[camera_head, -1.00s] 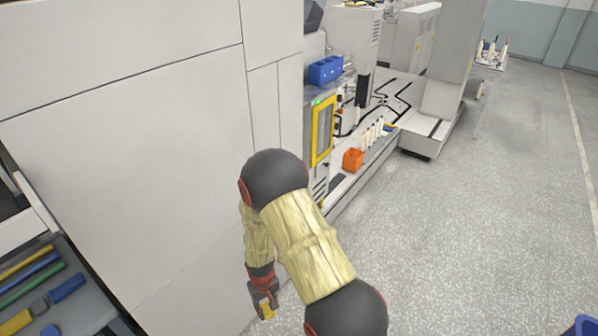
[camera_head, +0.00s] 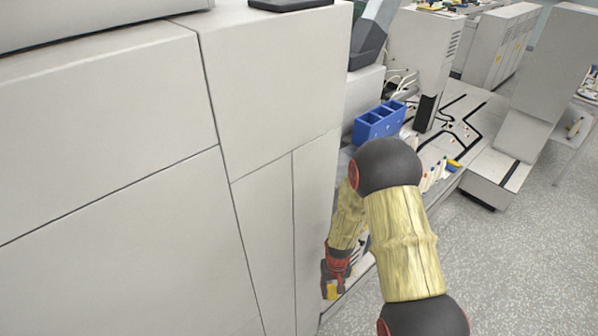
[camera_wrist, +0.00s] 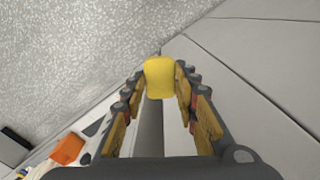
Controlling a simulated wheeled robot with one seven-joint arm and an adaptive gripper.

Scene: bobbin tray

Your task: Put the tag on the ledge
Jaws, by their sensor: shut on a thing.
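The tag, a small yellow piece, shows at the tip of my gripper (camera_head: 331,290) in the head view. In the wrist view the yellow tag (camera_wrist: 159,77) sits between the two fingertips of my gripper (camera_wrist: 159,88), which is shut on it. My gripper hangs low beside the corner of a tall pale cabinet, with the tag above the floor. I cannot tell which surface is the ledge.
The large pale cabinet (camera_head: 110,130) fills the left. A blue compartment box (camera_head: 378,122) stands on the machine behind my arm. An orange box (camera_wrist: 67,149) shows in the wrist view. Speckled floor (camera_head: 490,265) is clear at the right.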

